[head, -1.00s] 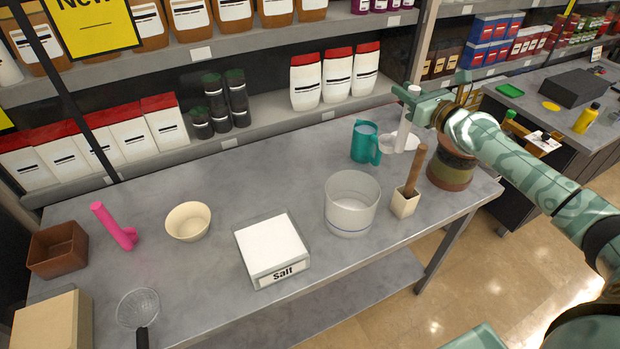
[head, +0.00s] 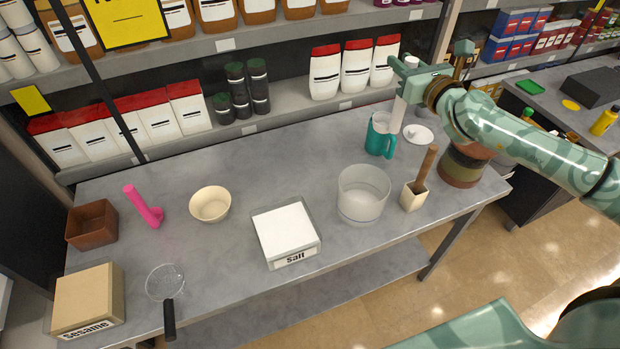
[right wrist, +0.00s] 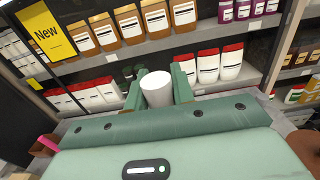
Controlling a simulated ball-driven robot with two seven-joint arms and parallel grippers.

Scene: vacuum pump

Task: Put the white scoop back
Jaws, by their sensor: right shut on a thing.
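The white scoop (head: 398,114) is held upright in my right gripper (head: 404,72), in the head view. Its lower part hangs in front of the right side of the teal pitcher (head: 379,139); I cannot tell whether they touch. In the right wrist view the white end of the scoop (right wrist: 157,90) sits between the two green fingers (right wrist: 158,92). A white round dish (head: 421,135) lies on the table just right of the scoop. My left gripper is not in view.
A banded brown-green pot (head: 463,167) stands at the right end. Shelves rise behind.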

